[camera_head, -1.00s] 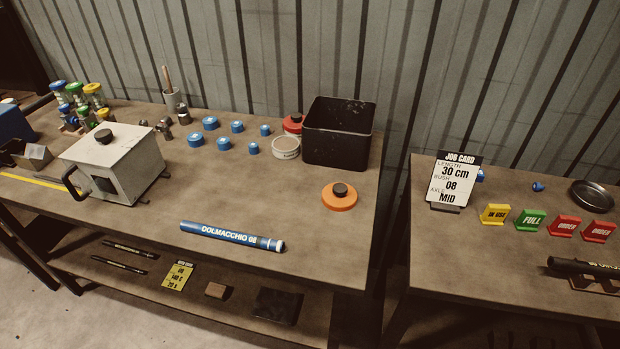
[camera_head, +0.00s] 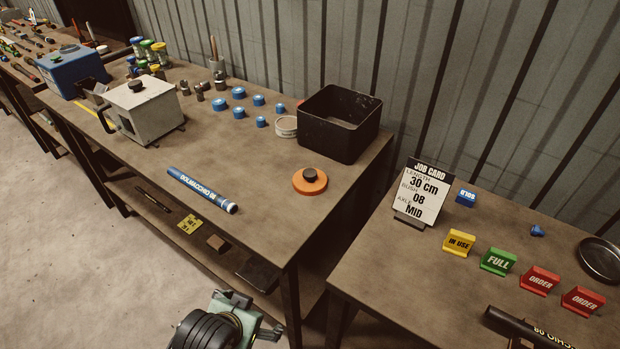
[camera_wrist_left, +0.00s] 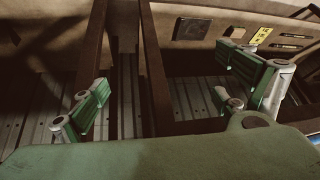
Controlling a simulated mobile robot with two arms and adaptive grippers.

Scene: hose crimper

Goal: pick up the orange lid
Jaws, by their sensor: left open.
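The orange lid (camera_head: 310,181) with a dark knob lies flat on the workbench top (camera_head: 262,225), near its right end and in front of the black bin. My left gripper (camera_head: 252,312) is at the bottom of the head view, below and in front of the bench edge, well apart from the lid. In the left wrist view the left gripper's green-padded fingers (camera_wrist_left: 168,95) are spread wide with nothing between them. The lid is not visible in the wrist view. My right gripper is not in view.
A black bin (camera_head: 338,140) stands behind the lid. A blue tube (camera_head: 202,190) lies to its left, and a white crimper box (camera_head: 143,110) is farther left. A second table (camera_head: 385,265) with a job card (camera_head: 421,190) and coloured signs is at right, across a gap.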

